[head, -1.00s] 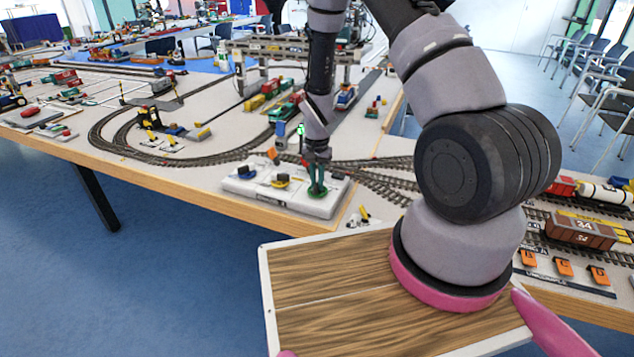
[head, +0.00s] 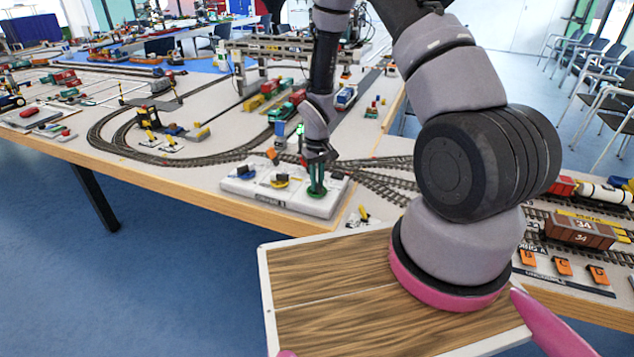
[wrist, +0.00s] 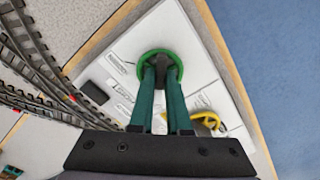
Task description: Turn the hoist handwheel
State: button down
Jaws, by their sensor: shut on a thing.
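A white control panel (head: 292,202) lies at the front edge of the layout table, with several small controls on it. In the wrist view a green handwheel (wrist: 142,67) sits on the panel (wrist: 186,29). My gripper (wrist: 160,75) has its two green fingers at this wheel, shut on its middle part. In the head view my gripper (head: 316,180) points down at the right part of the panel, and the wheel there is mostly hidden by the fingers. A yellow handwheel (wrist: 207,118) stands beside it in the wrist view.
Curved model tracks (wrist: 38,75) run close beside the panel. A gantry crane (head: 275,47) spans tracks behind my arm. Orange labelled blocks (head: 563,266) and a brown wagon (head: 580,231) stand at right. Open floor lies left of the table.

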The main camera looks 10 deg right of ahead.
jog(key=shift+w+n, duration=0.1)
jog(key=shift+n, duration=0.2)
jog(key=c, duration=0.9)
grip_release()
jog(key=shift+r, duration=0.15)
notch_tip(320, 180, up, 10)
jog(key=shift+r, duration=0.25)
